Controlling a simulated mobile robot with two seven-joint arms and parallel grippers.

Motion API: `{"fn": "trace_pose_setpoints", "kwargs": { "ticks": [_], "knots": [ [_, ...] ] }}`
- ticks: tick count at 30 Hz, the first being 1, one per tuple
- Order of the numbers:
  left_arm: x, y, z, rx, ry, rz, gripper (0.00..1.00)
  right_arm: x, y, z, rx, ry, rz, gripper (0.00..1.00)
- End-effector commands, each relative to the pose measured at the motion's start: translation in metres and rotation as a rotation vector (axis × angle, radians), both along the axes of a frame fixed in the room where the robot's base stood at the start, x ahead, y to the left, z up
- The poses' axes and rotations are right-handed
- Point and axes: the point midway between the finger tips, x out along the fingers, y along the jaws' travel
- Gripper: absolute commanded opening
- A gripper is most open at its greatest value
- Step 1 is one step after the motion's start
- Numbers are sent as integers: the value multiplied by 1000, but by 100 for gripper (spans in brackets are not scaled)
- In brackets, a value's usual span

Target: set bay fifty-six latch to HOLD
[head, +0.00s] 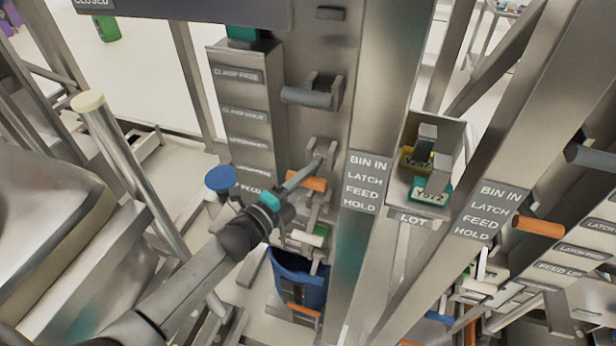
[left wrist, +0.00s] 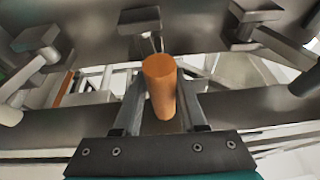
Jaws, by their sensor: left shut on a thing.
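An orange handle (head: 314,184) sits on the grey post, left of a label plate (head: 366,182) reading BIN IN, LATCH, FEED, HOLD. My left gripper (head: 305,176) comes in from the left and is shut on this handle. In the left wrist view the orange handle (left wrist: 160,85) stands between the two fingers of my left gripper (left wrist: 160,100). The gripper partly hides the handle in the head view. I see no bay number that I can read. My right gripper is not in view.
A grey handle (head: 306,97) sticks out above, and a white handle (head: 306,238) below. A blue bin (head: 298,278) stands low under them. A second label plate (head: 487,211) and another orange handle (head: 538,227) are at right. A lot tray (head: 448,135) lies between the posts.

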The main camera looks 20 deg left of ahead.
Motion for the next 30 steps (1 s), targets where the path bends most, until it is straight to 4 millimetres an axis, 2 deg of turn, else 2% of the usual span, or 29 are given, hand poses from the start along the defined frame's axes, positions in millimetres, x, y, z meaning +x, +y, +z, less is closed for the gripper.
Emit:
{"fn": "trace_pose_setpoints", "kwargs": {
  "ticks": [1,3,4,10,22,26,30],
  "knots": [
    [7,1,19,-7,-43,-1,0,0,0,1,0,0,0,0],
    [7,1,19,-8,-42,-1,0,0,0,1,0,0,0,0],
    [7,1,19,-8,-42,-1,42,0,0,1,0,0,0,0],
    [6,0,17,-7,-37,-1,65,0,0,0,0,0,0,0],
    [2,1,11,-4,-26,-1,65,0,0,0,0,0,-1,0],
    [-8,6,9,-4,-23,-1,65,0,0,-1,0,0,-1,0],
    [-28,15,7,-2,-22,-1,65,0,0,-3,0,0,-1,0]
  ]
}}
